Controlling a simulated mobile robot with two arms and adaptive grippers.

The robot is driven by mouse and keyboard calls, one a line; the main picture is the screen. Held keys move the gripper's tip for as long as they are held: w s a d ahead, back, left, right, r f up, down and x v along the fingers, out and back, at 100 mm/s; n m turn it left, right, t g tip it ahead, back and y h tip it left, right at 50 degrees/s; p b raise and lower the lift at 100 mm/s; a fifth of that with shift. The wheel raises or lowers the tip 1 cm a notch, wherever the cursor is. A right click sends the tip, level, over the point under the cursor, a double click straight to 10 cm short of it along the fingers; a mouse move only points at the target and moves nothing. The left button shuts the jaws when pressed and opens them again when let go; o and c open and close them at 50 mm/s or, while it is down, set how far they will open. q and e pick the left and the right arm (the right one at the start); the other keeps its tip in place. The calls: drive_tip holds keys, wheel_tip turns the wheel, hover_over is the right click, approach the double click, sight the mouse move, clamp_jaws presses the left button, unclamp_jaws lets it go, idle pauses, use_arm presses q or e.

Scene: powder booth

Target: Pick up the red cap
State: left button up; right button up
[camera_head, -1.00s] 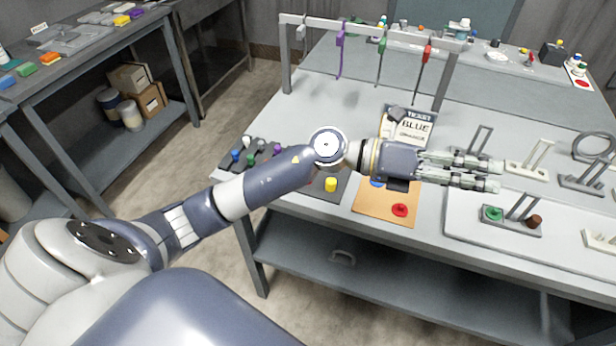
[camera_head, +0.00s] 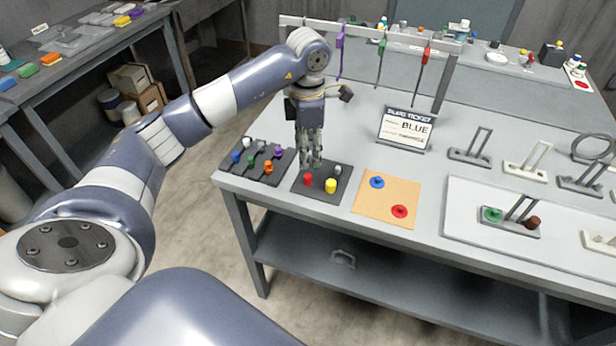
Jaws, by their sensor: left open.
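A small red cap (camera_head: 308,180) stands on a dark square mat (camera_head: 322,195) near the table's front edge. A yellow cap (camera_head: 330,186) is to its right, and a whitish piece stands farther back on the same mat. My left gripper (camera_head: 311,164) points down just above and behind the red cap in the picture. Its fingers are open with nothing seen between them; I cannot tell the exact height gap. A flat red piece (camera_head: 400,211) with a knob lies on an orange mat (camera_head: 372,209) beside a blue one (camera_head: 377,182). My right gripper is out of view.
A dark tray (camera_head: 240,176) of coloured pieces lies left of the dark mat. A rack (camera_head: 448,75) with hanging coloured tools spans the back. Grey fixtures (camera_head: 470,147) stand at right.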

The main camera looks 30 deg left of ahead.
sight(308, 176)
use_arm(q)
wheel_tip(308, 176, down, 3)
drive_tip(key=shift+r+p, duration=0.1)
drive_tip(key=shift+p, duration=0.2)
wheel_tip(308, 176, down, 5)
drive_tip(key=shift+s+d+r+p, duration=0.15)
drive_tip(key=shift+r+p, duration=0.05)
drive_tip(key=shift+p, duration=1)
drive_tip(key=shift+f, duration=0.3)
drive_tip(key=c, duration=0.8)
